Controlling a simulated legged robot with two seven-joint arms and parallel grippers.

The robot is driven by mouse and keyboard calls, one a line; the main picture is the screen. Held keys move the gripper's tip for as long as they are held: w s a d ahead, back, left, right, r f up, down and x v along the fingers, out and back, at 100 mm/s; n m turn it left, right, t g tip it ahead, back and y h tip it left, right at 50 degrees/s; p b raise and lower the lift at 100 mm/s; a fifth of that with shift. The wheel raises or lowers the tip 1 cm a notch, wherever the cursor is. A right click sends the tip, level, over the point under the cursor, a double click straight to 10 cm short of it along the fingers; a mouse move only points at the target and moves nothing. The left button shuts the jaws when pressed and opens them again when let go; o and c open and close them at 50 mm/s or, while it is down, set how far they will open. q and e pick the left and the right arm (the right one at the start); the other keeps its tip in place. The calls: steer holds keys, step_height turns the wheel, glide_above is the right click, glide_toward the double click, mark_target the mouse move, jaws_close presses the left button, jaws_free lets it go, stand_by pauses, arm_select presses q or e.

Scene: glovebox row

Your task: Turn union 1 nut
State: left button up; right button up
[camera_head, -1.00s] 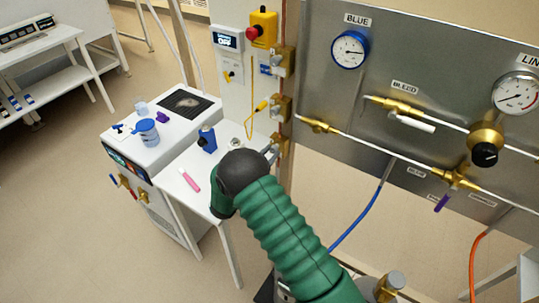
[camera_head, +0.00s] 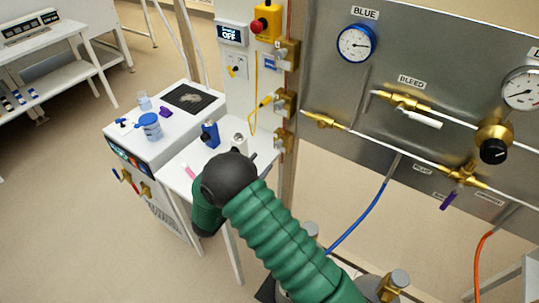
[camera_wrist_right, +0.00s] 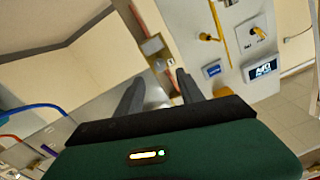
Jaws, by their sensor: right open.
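No readable label marks union 1, so I cannot tell which brass fitting carries its nut. A brass fitting (camera_head: 325,120) sits at the left end of the lower pipe on the steel panel, and another brass fitting (camera_head: 404,101) is on the bleed line. Brass blocks (camera_head: 284,103) are fixed along the post left of the panel. My right gripper (camera_wrist_right: 157,88) is open, with nothing visible between its two dark fingers; a brass block (camera_wrist_right: 152,45) shows beyond them. In the head view my green-sleeved right arm mostly hides this gripper. My left gripper is not in view.
A white side table (camera_head: 180,172) holds a blue item (camera_head: 210,135) and a pink item (camera_head: 189,171). A white cabinet (camera_head: 128,137) with a blue-lidded jar (camera_head: 149,125) stands left. A blue hose (camera_head: 362,216) hangs below the panel.

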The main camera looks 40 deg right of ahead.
steer(key=v, duration=0.8)
steer(key=shift+a+b, duration=0.35)
steer(key=shift+b, duration=0.05)
